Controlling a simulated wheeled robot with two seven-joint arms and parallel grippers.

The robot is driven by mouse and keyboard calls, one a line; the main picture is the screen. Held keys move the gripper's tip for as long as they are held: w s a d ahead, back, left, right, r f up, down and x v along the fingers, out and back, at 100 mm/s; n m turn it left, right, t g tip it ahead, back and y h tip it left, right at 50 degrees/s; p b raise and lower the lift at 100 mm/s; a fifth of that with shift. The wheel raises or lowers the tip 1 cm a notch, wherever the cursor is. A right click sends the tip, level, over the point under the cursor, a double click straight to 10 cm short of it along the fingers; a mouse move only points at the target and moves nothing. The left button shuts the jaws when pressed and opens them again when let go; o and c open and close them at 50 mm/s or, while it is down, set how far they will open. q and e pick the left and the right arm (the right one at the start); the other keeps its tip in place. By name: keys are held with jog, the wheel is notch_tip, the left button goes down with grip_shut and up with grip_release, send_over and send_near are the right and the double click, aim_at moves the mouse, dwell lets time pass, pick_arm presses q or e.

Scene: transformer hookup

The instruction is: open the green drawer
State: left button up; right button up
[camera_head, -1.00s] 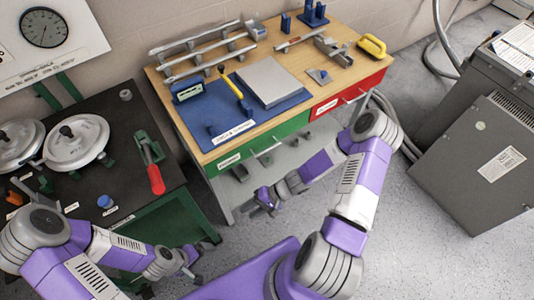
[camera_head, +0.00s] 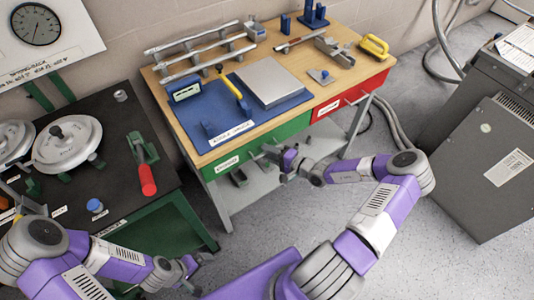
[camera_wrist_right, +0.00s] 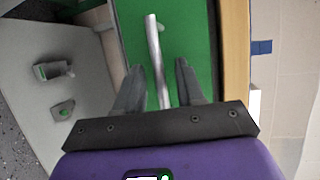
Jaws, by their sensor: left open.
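The green drawer (camera_head: 292,129) is the left drawer under the wooden-topped workbench, and its front looks flush with the bench. In the right wrist view its green front (camera_wrist_right: 193,32) fills the upper middle, with a silver bar handle (camera_wrist_right: 153,45) across it. My right gripper (camera_head: 273,156) is at the drawer front. Its fingers (camera_wrist_right: 157,80) are open, one on each side of the handle in the picture; I cannot tell whether they touch it. My left gripper (camera_head: 192,272) is open, low beside the dark table, away from the drawer.
The red drawer (camera_head: 350,97) is to the right of the green one. A lower shelf (camera_head: 240,195) lies below. The dark table (camera_head: 95,185) with round weights stands left, a grey cabinet (camera_head: 475,150) right. The floor between is clear.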

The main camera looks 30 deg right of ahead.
pick_arm(q)
jog(key=shift+f, duration=0.15)
pick_arm(e)
jog(key=shift+w+a+f, duration=0.1)
jog(key=shift+w+a, duration=0.15)
jog(key=shift+w, duration=0.2)
jog(key=shift+c, duration=0.3)
grip_shut()
